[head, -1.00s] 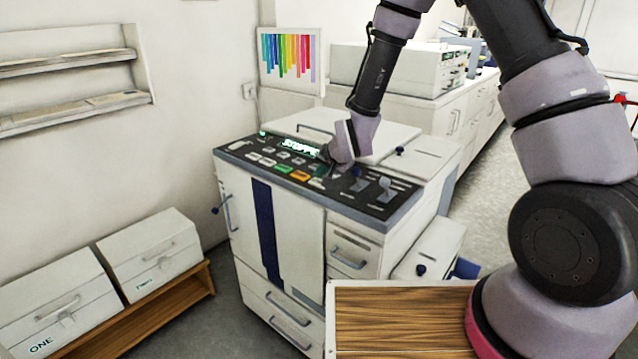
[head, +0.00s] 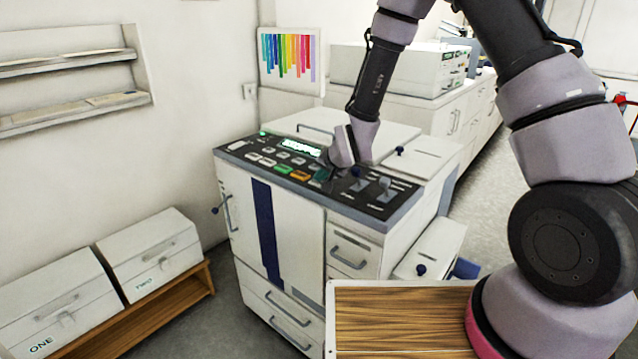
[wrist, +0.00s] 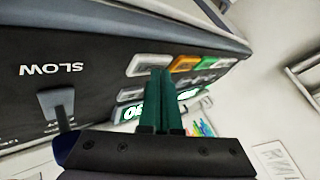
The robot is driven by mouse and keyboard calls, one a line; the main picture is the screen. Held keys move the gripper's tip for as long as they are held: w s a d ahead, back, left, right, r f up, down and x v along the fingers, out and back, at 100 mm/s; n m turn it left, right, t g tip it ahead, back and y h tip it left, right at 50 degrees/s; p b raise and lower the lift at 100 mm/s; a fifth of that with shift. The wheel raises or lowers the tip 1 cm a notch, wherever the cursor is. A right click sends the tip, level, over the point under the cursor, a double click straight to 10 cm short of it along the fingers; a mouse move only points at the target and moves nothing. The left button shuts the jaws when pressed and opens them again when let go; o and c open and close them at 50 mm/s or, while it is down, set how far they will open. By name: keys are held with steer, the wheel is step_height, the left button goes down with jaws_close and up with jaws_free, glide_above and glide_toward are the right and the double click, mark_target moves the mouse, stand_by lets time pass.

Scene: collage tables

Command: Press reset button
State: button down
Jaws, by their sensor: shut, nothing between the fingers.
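The copier's dark control panel (head: 345,192) carries several buttons, with a green button (head: 283,169) and an orange button (head: 299,175) in the front row. The orange button (wrist: 187,63) also shows in the wrist view, beside a pale grey button (wrist: 148,65). No label reading reset is legible. My gripper (wrist: 161,72) is shut and empty, its green fingers together. Its tips overlap the lower edge of the pale grey button in the wrist view; contact cannot be told. In the head view my gripper (head: 320,178) is low over the panel, right of the orange button.
A lit display (head: 300,146) lies behind the buttons. Grey slider levers (head: 384,187) stand up from the panel to the right of my gripper; one lever (wrist: 57,103) shows beside the word SLOW. A wooden-topped surface (head: 400,315) is in front.

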mark_target(320, 184)
steer(key=shift+f, duration=0.1)
stand_by(0.5)
steer(key=shift+r, duration=0.75)
steer(key=shift+r, duration=2.5)
